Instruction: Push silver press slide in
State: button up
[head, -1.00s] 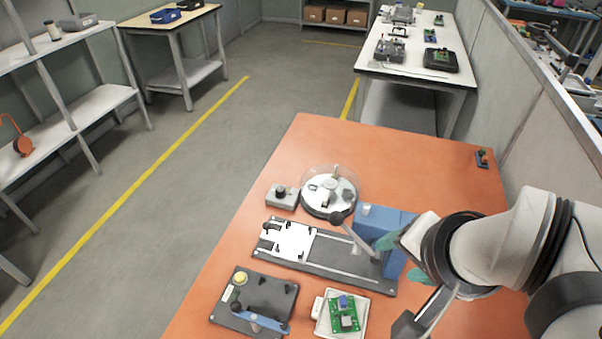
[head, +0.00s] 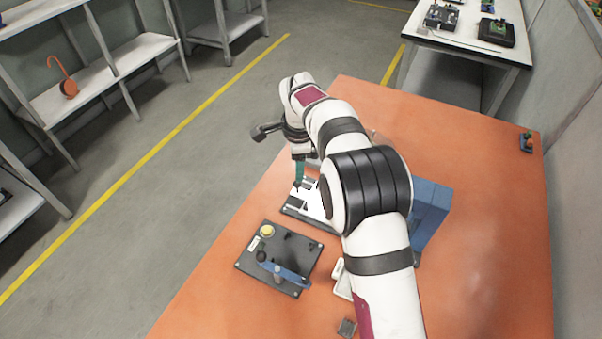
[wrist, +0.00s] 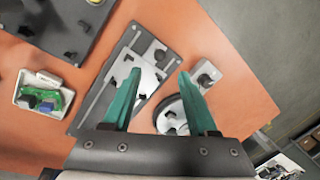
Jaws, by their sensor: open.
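The silver slide plate (head: 312,203) lies on the dark press base (head: 296,209), at the end away from the blue press (head: 431,205). My arm hides much of the base and part of the press. In the wrist view the slide (wrist: 124,66) shows below my gripper, on the grey base (wrist: 101,91) with its rails. My gripper (wrist: 160,74) has two green fingers spread wide with nothing between them. In the head view, a green fingertip of my gripper (head: 298,186) is over the slide's left part. I cannot tell whether it touches.
A black fixture (head: 275,262) with a yellow button and blue lever stands at the front left. A white tray (wrist: 24,104) with a green circuit board is beside the base. A round dial unit (wrist: 178,114) and a small knob box (wrist: 205,77) stand on its other side.

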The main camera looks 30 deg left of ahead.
send_over(315, 194)
jog(key=s+a, duration=0.2)
jog(key=a, duration=0.2)
jog(key=f, duration=0.8)
jog(key=shift+w+a+f, duration=0.2)
grip_shut()
